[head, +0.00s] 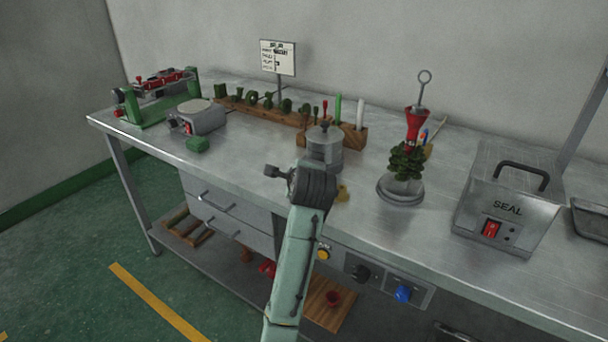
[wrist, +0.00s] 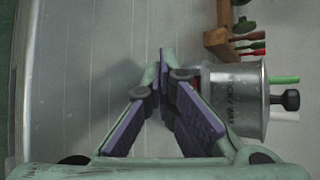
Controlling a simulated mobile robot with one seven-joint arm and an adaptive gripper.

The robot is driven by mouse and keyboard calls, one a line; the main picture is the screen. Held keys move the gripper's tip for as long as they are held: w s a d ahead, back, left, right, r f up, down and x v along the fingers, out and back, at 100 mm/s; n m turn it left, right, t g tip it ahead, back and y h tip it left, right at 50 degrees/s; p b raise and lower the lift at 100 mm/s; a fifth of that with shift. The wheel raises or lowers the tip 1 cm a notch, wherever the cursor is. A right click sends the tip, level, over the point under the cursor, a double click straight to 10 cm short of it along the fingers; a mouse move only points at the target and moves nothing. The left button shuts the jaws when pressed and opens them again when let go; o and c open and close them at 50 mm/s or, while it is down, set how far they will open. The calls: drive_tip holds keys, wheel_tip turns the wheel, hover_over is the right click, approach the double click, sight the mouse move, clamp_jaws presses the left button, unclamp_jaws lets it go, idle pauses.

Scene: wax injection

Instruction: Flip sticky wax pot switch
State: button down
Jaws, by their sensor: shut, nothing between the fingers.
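The sticky wax pot (head: 323,147) is a round grey metal pot with a knobbed lid, standing on the steel bench. In the wrist view the pot (wrist: 245,105) appears turned sideways, with dark lettering on its wall and a black lid knob at the right. My gripper (wrist: 166,70) is shut and empty, its two purple-padded fingers meeting just left of the pot. The fingers overlap part of the pot's lower side; I cannot tell if they touch it. In the head view my arm hides the fingers and the pot's lower front.
A wooden rack of tools (head: 245,112) stands behind the pot. A plant-like wax tree (head: 406,160) is to its right, then a SEAL box (head: 508,205) with a red switch. A grey device (head: 197,117) stands left. The bench front is mostly clear.

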sight(281, 198)
idle(0.4)
drive_tip(key=shift+s+a, duration=0.35)
drive_tip(key=shift+s, duration=0.2)
drive_tip(key=shift+a+r, duration=0.1)
drive_tip(key=shift+s+a+r+p, duration=0.1)
drive_tip(key=shift+s+a+p, duration=0.1)
drive_tip(key=shift+s+a, duration=0.35)
drive_tip(key=shift+s+a+r+p, duration=0.1)
drive_tip(key=shift+s+a+p, duration=0.25)
drive_tip(key=shift+s, duration=0.45)
drive_tip(key=shift+s+a+r+p, duration=0.1)
drive_tip(key=shift+s+a, duration=0.4)
drive_tip(key=shift+s, duration=0.15)
